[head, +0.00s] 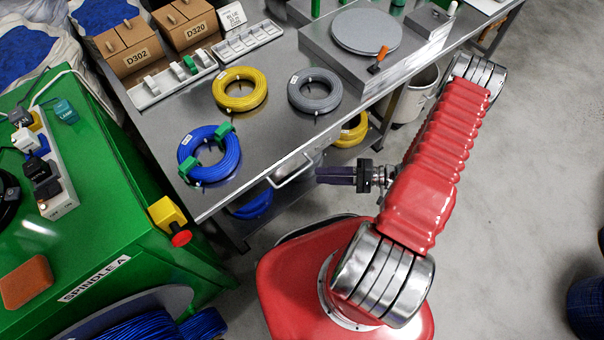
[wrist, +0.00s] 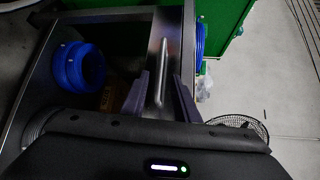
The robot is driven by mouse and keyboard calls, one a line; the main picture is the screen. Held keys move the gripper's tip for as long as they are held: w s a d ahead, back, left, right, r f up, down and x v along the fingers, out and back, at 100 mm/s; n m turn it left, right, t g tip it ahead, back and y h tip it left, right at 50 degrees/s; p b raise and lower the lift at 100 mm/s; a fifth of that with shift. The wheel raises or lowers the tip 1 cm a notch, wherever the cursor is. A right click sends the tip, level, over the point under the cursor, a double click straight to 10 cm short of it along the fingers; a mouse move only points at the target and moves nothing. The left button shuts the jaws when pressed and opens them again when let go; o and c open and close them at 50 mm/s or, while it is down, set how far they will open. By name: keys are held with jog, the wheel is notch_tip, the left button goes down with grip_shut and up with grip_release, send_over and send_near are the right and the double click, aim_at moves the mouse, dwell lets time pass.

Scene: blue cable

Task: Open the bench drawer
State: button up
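The steel bench (head: 262,130) has a drawer front (head: 310,152) on its near side, which looks flush with the bench edge. A pale bar handle (head: 291,172) stands out from it. My gripper (head: 318,175) is just right of the handle in the head view, its dark fingers pointing left towards it. In the wrist view my gripper (wrist: 160,100) is open, with a finger on each side of the handle (wrist: 162,75). The fingers look apart from the bar; I cannot tell how deep it sits between them.
Blue (head: 209,154), yellow (head: 240,89) and grey (head: 315,91) cable coils lie on the bench. A green spindle cabinet (head: 110,200) with a red stop button (head: 181,238) stands at left. A bin (head: 414,95) stands beside the bench.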

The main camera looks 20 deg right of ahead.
jog(key=x, duration=0.8)
jog(key=shift+c, duration=0.3)
grip_shut()
dwell(0.3)
jog(key=shift+s+f, duration=0.1)
jog(key=shift+s, duration=0.05)
